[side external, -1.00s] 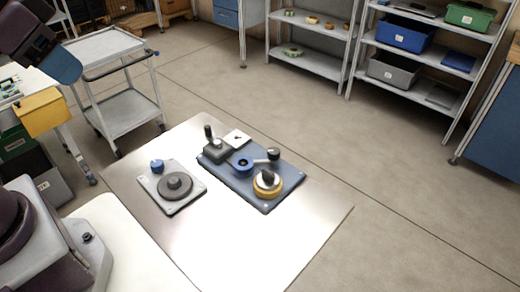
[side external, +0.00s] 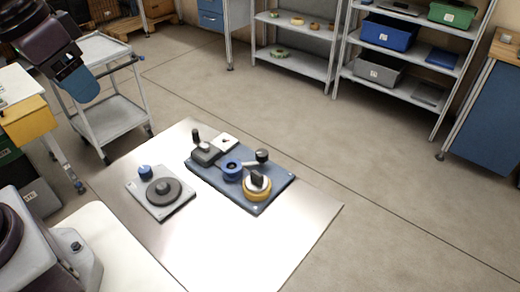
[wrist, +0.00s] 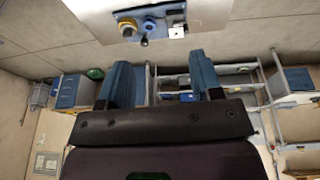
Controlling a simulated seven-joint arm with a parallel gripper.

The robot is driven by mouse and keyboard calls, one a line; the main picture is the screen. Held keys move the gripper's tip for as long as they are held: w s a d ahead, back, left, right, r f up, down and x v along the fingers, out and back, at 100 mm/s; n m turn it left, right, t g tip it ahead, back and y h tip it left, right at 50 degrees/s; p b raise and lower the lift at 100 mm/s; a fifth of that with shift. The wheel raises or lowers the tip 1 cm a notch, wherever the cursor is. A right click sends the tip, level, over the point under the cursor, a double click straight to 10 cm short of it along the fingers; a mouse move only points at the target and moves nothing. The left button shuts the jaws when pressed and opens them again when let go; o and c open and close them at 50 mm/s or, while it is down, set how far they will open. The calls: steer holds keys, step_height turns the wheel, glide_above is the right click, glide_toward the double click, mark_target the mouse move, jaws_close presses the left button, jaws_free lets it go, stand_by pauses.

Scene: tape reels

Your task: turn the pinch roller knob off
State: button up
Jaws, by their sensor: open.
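A blue-grey deck plate (side external: 222,190) lies on the metal table. It carries a blue ring roller (side external: 232,170), a round dark knob on an arm (side external: 262,155), a yellow reel (side external: 257,189) with a dark grip on top, and a grey block with an upright dark handle (side external: 196,136). I cannot tell which part is the pinch roller knob.
A grey plate (side external: 177,205) with a blue knob (side external: 145,172) and a dark disc (side external: 163,190) lies left of the deck. The front of the metal table (side external: 235,250) is clear. A trolley (side external: 115,115) stands at left, and shelves (side external: 400,85) stand at the back.

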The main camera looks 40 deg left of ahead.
steer(key=w+d+f+n+g+h, duration=0.1)
steer(key=w+f+n+g, duration=0.2)
steer(key=w, duration=0.4)
steer(key=w+d+f+n+h, duration=0.1)
steer(key=w+f+n, duration=0.25)
steer(key=w, duration=0.25)
steer(key=n+h, duration=0.2)
steer(key=n, duration=1.2)
glide_toward(262, 152)
steer(key=shift+m+t, duration=0.25)
steer(key=shift+t, duration=0.05)
steer(key=x, duration=0.9)
steer(key=shift+s+d+f, duration=0.1)
steer(key=shift+s, duration=0.2)
steer(key=shift+c, duration=0.3)
steer(key=c, duration=0.9)
steer(key=shift+o, duration=0.2)
